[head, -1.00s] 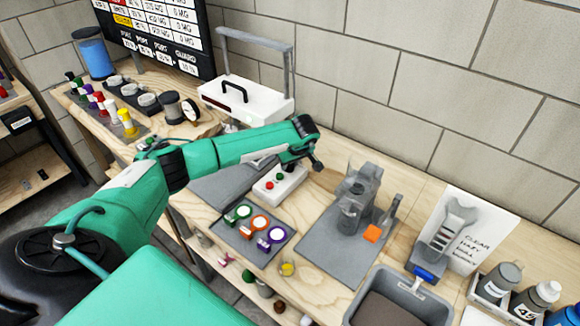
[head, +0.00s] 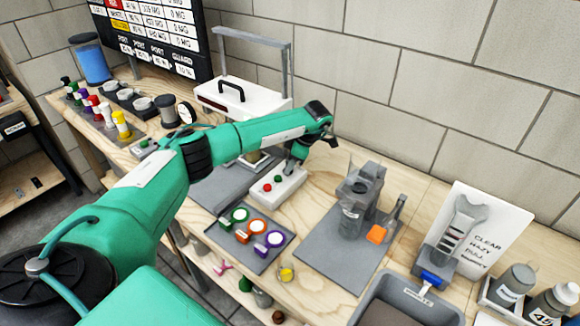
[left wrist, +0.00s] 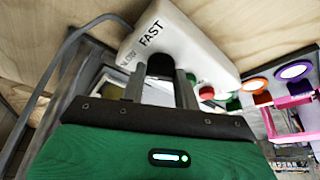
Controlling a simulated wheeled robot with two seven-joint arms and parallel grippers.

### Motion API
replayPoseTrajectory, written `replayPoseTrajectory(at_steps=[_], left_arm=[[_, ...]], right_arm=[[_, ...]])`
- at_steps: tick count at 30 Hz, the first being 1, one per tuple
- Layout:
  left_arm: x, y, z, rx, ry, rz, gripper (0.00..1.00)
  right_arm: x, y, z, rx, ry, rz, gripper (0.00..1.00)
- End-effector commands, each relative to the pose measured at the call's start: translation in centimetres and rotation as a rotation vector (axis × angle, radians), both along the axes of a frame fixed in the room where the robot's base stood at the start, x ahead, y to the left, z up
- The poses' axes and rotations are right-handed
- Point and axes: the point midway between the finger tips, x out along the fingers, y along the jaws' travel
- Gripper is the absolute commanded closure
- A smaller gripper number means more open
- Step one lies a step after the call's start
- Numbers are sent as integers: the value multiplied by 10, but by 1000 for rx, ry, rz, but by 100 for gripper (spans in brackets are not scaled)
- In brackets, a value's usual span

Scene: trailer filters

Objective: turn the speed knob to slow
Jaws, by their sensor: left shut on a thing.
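The white control box (head: 268,196) stands on the bench with a red and a green button on its face. My left gripper (head: 292,168) points down at its far end. In the left wrist view the box (left wrist: 185,40) shows the word FAST and a second, partly hidden word. The dark speed knob (left wrist: 160,64) sits between the fingers of my left gripper (left wrist: 161,82), which is shut on it. The knob's pointer is hidden, so I cannot tell its setting. My right gripper is not in view.
A grey mat with green, orange and purple-ringed filters (head: 239,215) lies in front of the box. A grey stand (head: 358,200) is to its right. A white case with a black handle (head: 235,95) is behind. A grey bin (head: 375,312) stands at front right.

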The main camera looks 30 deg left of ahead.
Motion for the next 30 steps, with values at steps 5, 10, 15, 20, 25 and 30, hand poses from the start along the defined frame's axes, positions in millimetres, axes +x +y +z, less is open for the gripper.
replayPoseTrajectory(at_steps=[5,10,15,20,25,30], left_arm=[[2,0,0,0,-3,100,92],[1,1,0,1,-1,160,92],[2,1,0,1,-1,188,92],[2,1,1,0,-1,196,92],[2,1,1,0,-1,196,92],[2,1,1,0,-2,194,55]], right_arm=[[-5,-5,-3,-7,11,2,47],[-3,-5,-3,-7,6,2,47],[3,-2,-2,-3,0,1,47],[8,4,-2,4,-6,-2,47],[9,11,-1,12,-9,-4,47],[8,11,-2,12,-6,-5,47]])
